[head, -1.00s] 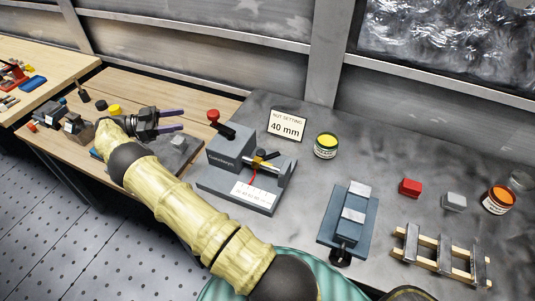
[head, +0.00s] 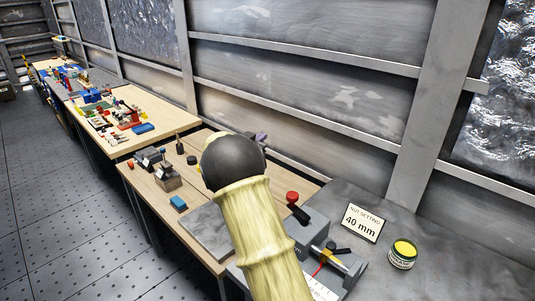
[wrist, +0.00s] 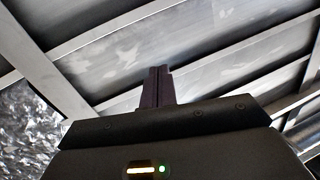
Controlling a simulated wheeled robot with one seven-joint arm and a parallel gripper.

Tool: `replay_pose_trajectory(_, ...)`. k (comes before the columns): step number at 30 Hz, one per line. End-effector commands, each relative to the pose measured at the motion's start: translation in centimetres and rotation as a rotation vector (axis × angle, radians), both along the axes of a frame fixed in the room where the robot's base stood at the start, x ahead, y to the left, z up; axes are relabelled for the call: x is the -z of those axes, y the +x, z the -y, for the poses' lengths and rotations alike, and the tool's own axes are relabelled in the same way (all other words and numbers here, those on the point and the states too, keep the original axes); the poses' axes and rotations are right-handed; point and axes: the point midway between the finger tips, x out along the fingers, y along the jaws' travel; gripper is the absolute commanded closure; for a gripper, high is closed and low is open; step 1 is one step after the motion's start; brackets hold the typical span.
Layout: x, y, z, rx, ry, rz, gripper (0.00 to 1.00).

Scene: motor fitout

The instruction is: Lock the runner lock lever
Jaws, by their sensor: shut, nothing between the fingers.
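A grey measuring fixture (head: 309,233) sits at the lower middle of the head view, partly hidden behind my arm. A lever with a red knob (head: 292,197) rises from its block. A small black lever (head: 337,247) sits on the yellow-marked runner (head: 328,259) by the scale; I cannot tell which lever is the runner lock. My gripper (wrist: 157,88) is shut and empty in the wrist view, its dark purple fingers together against the wall. In the head view my arm mostly hides it. It is apart from the fixture.
A sign reading "40 mm" (head: 362,221) and a yellow-lidded tin (head: 403,253) stand right of the fixture. The wall runs close behind. Floor (head: 60,220) is clear at left.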

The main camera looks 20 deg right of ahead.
Motion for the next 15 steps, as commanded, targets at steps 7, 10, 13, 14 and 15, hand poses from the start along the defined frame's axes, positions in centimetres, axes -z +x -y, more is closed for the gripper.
replay_pose_trajectory(7, 2.8, -5.0, -8.3, -0.481, 0.221, -0.268, 1.0)
replay_pose_trajectory(10, 5.0, -9.9, -12.1, -0.638, 0.315, -0.431, 1.0)
replay_pose_trajectory(13, 7.5, -16.4, -15.5, -0.766, 0.395, -0.624, 1.0)
replay_pose_trajectory(14, 8.2, -18.7, -16.3, -0.795, 0.417, -0.688, 1.0)
replay_pose_trajectory(15, 9.1, -21.8, -17.2, -0.83, 0.442, -0.775, 1.0)
